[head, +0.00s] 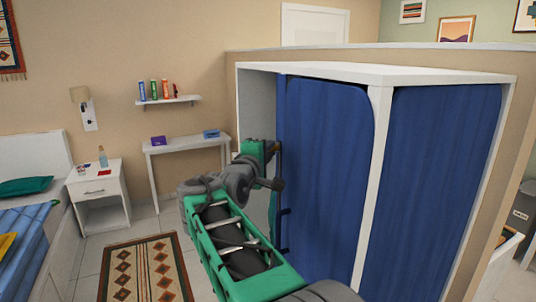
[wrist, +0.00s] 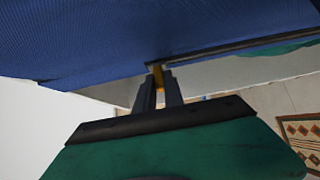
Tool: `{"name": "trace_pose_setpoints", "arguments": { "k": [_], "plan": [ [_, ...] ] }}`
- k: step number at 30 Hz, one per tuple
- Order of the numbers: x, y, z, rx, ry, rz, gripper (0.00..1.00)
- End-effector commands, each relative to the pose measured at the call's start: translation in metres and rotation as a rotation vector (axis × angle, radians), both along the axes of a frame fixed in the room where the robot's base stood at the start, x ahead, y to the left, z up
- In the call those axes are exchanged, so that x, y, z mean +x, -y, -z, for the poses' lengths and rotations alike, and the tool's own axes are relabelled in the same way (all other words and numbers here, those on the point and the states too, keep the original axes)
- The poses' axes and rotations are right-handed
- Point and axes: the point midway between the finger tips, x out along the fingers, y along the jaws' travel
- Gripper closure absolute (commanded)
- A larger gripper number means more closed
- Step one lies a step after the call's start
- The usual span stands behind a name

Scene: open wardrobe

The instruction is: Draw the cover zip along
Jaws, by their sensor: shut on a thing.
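A blue cover (head: 325,165) hangs over the left opening of the white wardrobe, with a dark zip edge (head: 281,235) down its left side. In the wrist view the cover (wrist: 110,40) fills the top, and the dark zip strip (wrist: 235,46) runs right from the fingertips. My gripper (wrist: 158,92) is shut on a small orange-yellow zip pull (wrist: 158,74) at the cover's edge. In the head view my gripper (head: 274,148) is at the cover's left edge, in its upper half; the pull cannot be made out there.
A second blue cover (head: 445,165) hangs right of the white wardrobe post (head: 371,180). A small desk (head: 185,146), a white nightstand (head: 100,190) and a bed stand to the left. A patterned rug (head: 145,268) lies on the floor.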

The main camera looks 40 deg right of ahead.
Motion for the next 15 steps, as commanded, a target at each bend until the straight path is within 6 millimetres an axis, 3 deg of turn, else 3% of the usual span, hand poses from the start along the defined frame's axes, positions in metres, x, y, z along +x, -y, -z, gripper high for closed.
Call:
{"name": "trace_pose_setpoints", "arguments": {
  "k": [10,11,15],
  "plan": [
    [-0.0004,-0.0004,-0.0087,-0.008,0.013,-0.001,1.0],
    [-0.0004,-0.0004,-0.009,-0.008,0.013,-0.001,0.86],
    [-0.0005,-0.0005,-0.0087,-0.007,0.013,-0.001,0.74]
  ]
}}
